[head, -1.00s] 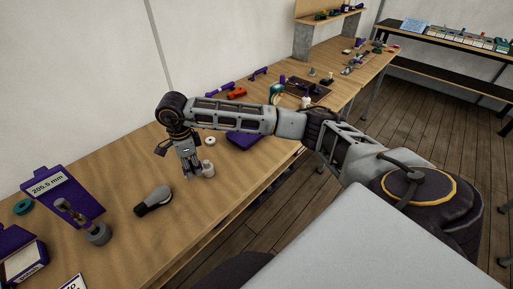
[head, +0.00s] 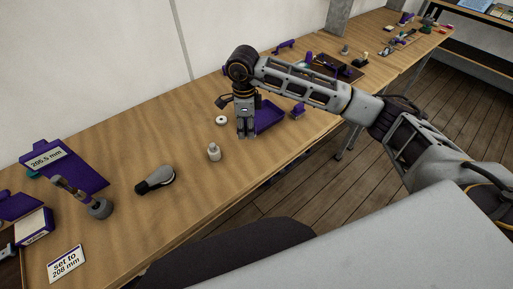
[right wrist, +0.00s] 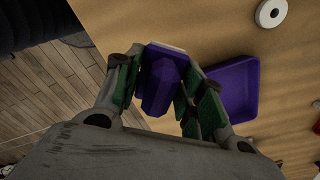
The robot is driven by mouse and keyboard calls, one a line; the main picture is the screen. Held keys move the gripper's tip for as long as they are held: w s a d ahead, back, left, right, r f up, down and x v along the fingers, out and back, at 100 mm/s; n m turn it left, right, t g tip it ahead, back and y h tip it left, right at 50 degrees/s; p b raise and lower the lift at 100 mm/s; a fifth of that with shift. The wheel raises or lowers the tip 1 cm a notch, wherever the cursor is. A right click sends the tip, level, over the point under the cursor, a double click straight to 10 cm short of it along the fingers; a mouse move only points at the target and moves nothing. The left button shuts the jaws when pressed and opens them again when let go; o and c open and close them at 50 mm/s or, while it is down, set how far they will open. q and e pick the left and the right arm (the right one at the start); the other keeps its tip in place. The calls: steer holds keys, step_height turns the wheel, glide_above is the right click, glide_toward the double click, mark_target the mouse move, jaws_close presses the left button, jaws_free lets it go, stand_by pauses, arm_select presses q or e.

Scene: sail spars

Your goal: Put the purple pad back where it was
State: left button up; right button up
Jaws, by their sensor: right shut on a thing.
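My right gripper (head: 246,132) points down over the wooden bench, just in front of the purple tray. In the right wrist view its fingers (right wrist: 160,85) are shut on a purple block-like piece with a pale far edge, which I take to be the purple pad (right wrist: 163,78). In the head view the fingers hide the pad. The shallow purple tray (head: 270,117) lies beside the gripper and looks empty in the right wrist view (right wrist: 228,92). I cannot tell how high the pad is above the bench. My left gripper is out of view.
A white ring (head: 222,120) and a small grey bottle-like piece (head: 214,153) stand left of the gripper. A black-and-grey tool (head: 156,180), an upright grey-based piece (head: 97,207) and a "set to 206 mm" card (head: 66,263) are nearer. The bench middle is mostly clear.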

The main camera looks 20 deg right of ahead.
steer(key=shift+d+f+m, duration=0.1)
steer(key=shift+d+m, duration=0.2)
steer(key=shift+d, duration=0.1)
steer(key=shift+s+a+m, duration=0.15)
steer(key=shift+m, duration=0.15)
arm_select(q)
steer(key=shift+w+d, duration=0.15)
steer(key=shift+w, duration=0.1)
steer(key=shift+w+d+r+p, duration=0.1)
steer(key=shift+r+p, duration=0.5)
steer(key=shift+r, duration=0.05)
arm_select(e)
glide_above(249, 151)
steer(key=shift+f, duration=3.05)
steer(key=shift+f+p, duration=0.4)
steer(key=shift+f, duration=1.25)
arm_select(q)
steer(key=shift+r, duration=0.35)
arm_select(e)
steer(key=shift+f, duration=0.2)
